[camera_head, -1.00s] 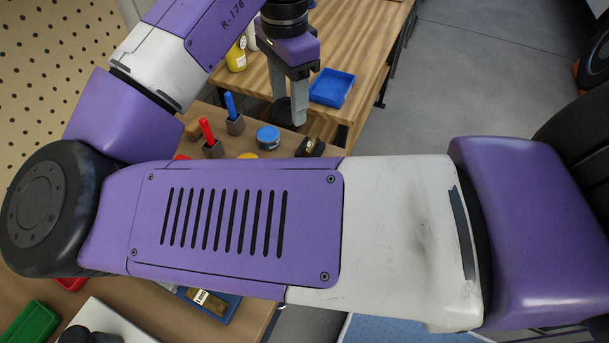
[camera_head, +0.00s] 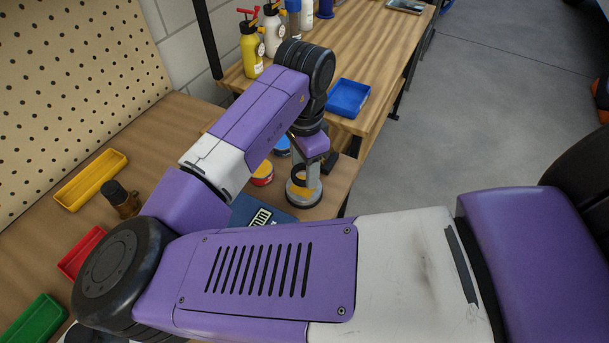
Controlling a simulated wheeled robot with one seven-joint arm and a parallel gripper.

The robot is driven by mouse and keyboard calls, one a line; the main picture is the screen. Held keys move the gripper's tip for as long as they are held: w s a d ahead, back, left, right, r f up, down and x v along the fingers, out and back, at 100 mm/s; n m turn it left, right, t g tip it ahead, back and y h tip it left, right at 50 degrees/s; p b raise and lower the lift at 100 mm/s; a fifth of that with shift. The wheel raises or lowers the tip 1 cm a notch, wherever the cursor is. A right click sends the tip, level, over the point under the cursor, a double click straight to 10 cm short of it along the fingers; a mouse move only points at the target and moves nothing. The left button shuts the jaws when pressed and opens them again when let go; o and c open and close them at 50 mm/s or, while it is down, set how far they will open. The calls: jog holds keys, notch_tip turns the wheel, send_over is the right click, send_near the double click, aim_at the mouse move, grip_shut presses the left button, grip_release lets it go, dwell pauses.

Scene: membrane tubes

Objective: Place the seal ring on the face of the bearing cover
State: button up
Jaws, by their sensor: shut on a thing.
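My gripper (camera_head: 308,183) points down at the right end of the brown workbench, low over a round grey metal piece (camera_head: 303,204) that looks like the bearing cover. The fingers are shut on a dark ring (camera_head: 291,188), which seems to be the seal ring. The ring is at or just over the round piece's face. From this angle I cannot tell whether the two touch. The fingers and wrist hide part of both.
A red-and-yellow tin (camera_head: 262,174), a blue tin (camera_head: 282,147) and a dark blue case (camera_head: 252,213) are close to my gripper. The wooden table (camera_head: 385,70) behind holds a blue tray (camera_head: 348,97) and several bottles. My forearm covers the front bench.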

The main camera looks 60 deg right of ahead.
aim_at(304, 172)
jog(key=shift+f, duration=1.8)
jog(key=shift+f, duration=0.15)
jog(key=o, duration=1.3)
